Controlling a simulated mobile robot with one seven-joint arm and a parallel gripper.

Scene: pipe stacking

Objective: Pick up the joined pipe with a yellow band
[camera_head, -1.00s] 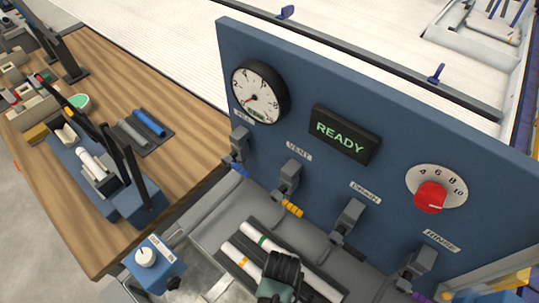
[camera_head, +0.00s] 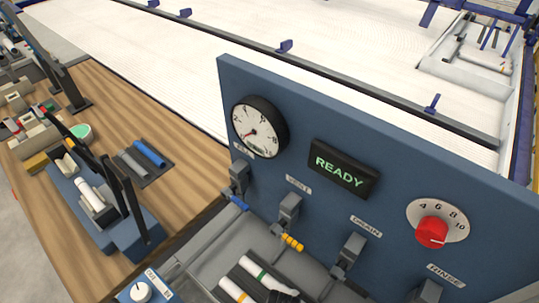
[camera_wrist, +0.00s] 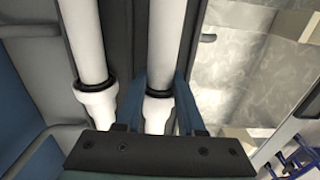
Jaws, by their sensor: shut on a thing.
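In the head view, two white pipes lie side by side on a dark rack at the bottom edge. The pipe with a yellow band (camera_head: 230,287) is nearer the left; the pipe with a green band (camera_head: 249,266) lies beside it, toward the panel. In the wrist view, two white pipes with wider socket ends and black rings show. My gripper (camera_wrist: 160,88) has its blue fingers on either side of the right pipe (camera_wrist: 166,40) and is shut on it. This pipe is on the metal basin's side, which matches the yellow-banded one. Its band is hidden in the wrist view.
A blue panel (camera_head: 300,105) with a gauge, READY display and red knob (camera_head: 431,232) stands behind the pipes, with several valves along it. A metal basin (camera_wrist: 250,70) lies right of the gripped pipe. The left pipe (camera_wrist: 85,40) is close by.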

